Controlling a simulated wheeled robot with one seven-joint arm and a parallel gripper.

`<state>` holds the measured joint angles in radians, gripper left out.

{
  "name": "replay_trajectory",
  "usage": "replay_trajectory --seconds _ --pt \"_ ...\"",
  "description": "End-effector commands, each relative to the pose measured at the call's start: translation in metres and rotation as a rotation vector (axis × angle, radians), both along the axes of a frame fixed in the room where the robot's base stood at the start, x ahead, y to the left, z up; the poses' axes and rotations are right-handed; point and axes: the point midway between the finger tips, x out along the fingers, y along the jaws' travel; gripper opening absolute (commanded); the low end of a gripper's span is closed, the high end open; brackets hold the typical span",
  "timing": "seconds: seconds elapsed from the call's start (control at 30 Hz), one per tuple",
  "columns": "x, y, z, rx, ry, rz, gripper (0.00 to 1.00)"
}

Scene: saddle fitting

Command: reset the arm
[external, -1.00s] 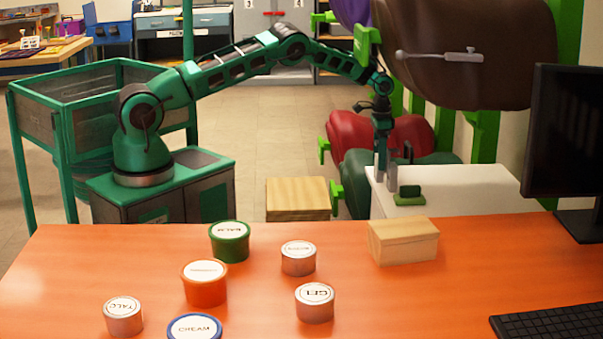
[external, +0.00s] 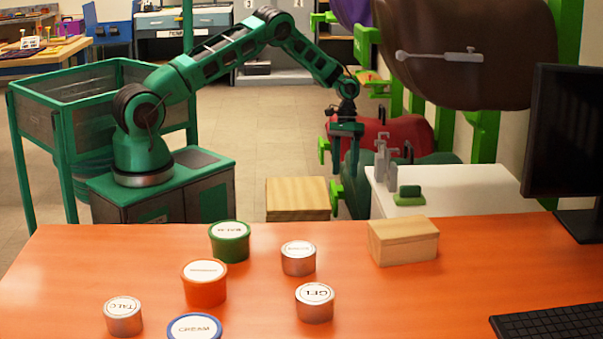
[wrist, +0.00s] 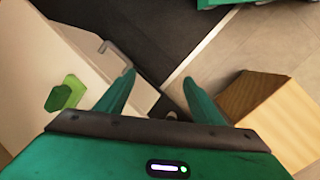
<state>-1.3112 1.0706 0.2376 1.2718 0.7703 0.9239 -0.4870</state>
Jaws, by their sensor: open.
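My gripper (external: 345,155) hangs from the green arm, left of the white stand (external: 455,187) and in front of the red and green saddles. Its two fingers point down and are apart with nothing between them. In the wrist view, the gripper fingers (wrist: 158,90) spread open over the dark floor strip. The grey metal piece (external: 385,165) stands on the white stand to the right of my gripper, apart from it. A green block (external: 409,194) is on the stand near its front edge; it also shows in the wrist view (wrist: 65,93).
A wooden block (external: 298,198) stands low behind the orange table (external: 120,265). Several labelled tins and a wooden box (external: 403,240) are on the table. A brown saddle (external: 465,45) hangs on the green rack at right. The floor left of my gripper is clear.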

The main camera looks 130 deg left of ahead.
Motion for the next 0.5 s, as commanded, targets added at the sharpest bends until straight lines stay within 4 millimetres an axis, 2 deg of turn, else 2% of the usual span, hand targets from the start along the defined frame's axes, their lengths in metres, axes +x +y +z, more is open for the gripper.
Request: replay_trajectory --seconds 0.03,0.13,0.23,0.37,0.5 --pt "-0.004 -0.021 0.003 -0.054 -0.014 0.075 0.61" --pt "-0.003 -0.058 0.012 -0.150 -0.031 0.201 0.61" --pt "0.010 -0.094 0.029 -0.228 -0.041 0.279 0.61" --pt "0.043 -0.136 0.058 -0.277 -0.046 0.287 0.61" --pt "0.087 -0.182 0.094 -0.277 -0.045 0.204 0.61"
